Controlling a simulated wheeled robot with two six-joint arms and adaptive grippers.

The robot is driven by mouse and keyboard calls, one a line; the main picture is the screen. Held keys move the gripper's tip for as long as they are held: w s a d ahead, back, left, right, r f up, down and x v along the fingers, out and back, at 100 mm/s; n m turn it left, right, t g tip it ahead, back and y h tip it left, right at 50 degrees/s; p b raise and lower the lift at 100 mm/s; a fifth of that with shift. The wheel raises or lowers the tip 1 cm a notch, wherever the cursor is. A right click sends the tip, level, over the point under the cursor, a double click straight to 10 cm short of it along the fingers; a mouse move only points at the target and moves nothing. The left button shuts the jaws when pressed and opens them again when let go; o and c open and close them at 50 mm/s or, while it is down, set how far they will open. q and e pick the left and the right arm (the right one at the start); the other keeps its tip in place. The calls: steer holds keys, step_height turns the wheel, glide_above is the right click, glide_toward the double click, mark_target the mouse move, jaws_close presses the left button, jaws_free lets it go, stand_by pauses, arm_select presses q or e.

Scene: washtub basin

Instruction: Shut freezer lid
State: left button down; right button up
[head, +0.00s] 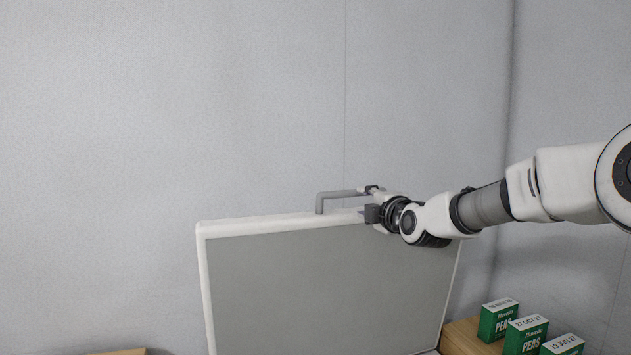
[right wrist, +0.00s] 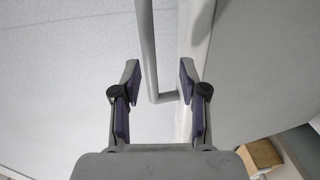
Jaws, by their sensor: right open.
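The freezer lid (head: 320,290) stands raised, nearly upright, with a white frame and a grey inner panel. A grey bar handle (head: 338,194) is fixed along its top edge. My right gripper (head: 371,201) is at the right part of this handle, by the lid's top edge. In the right wrist view my right gripper (right wrist: 159,80) is open, and the handle (right wrist: 147,45) passes between its two fingers with gaps on both sides. The lid's white edge (right wrist: 194,50) runs behind the right finger. My left gripper is not in view.
Green pea boxes (head: 525,336) stand on a wooden surface (head: 462,336) at the lower right. A grey wall (head: 150,110) is behind the lid. Another wooden edge (head: 125,352) shows at the lower left. The freezer body is out of view.

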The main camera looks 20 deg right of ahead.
mark_target(355, 193)
steer(key=shift+w+r, duration=0.2)
steer(key=shift+r, duration=0.35)
steer(key=w+p, duration=0.1)
steer(key=w, duration=0.1)
steer(key=w+p, duration=0.1)
steer(key=w, duration=0.1)
steer(key=w+p, duration=0.1)
steer(key=w, duration=0.1)
steer(key=shift+w+f+p, duration=0.25)
steer(key=shift+f+p, duration=0.1)
steer(key=shift+p, duration=0.05)
steer(key=shift+s+r, duration=0.2)
steer(key=shift+s, duration=0.15)
steer(key=shift+s+a+r, duration=0.1)
steer(key=shift+s+r, duration=0.05)
steer(key=shift+s, duration=0.05)
steer(key=c, duration=0.4)
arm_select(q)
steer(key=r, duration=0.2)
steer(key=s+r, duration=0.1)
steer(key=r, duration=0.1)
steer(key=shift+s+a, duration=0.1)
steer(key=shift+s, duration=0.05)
arm_select(e)
jaws_close()
